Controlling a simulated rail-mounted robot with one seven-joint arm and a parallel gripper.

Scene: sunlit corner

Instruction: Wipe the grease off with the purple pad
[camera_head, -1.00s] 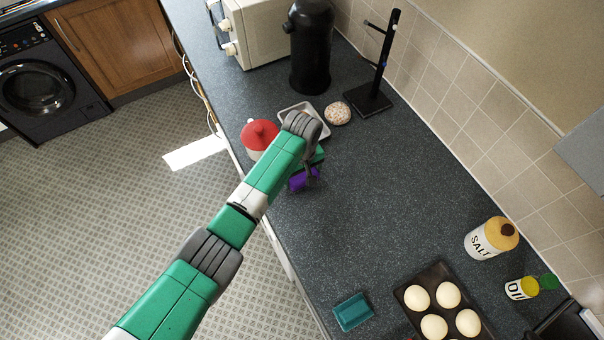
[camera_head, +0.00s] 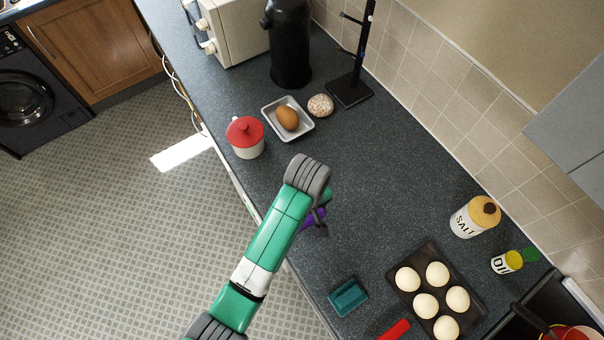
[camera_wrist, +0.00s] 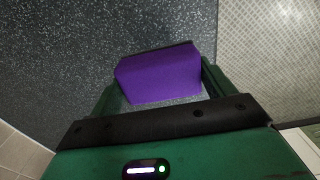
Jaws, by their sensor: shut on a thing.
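The purple pad (camera_wrist: 160,75) is between the fingers of my gripper (camera_wrist: 157,88) in the wrist view, and the gripper is shut on it. In the head view my gripper (camera_head: 322,213) is over the dark counter near its front edge, and the pad (camera_head: 314,219) shows only in part behind the arm. I cannot tell whether the pad touches the counter. No grease stands out on the visible counter.
A red-lidded pot (camera_head: 246,138) and a white tray (camera_head: 303,130) with a brown egg-like item stand behind. A teal dish (camera_head: 348,297), a muffin tin (camera_head: 394,294), a salt jar (camera_head: 475,217) and an oil container (camera_head: 507,262) stand front right. The mid-counter is clear.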

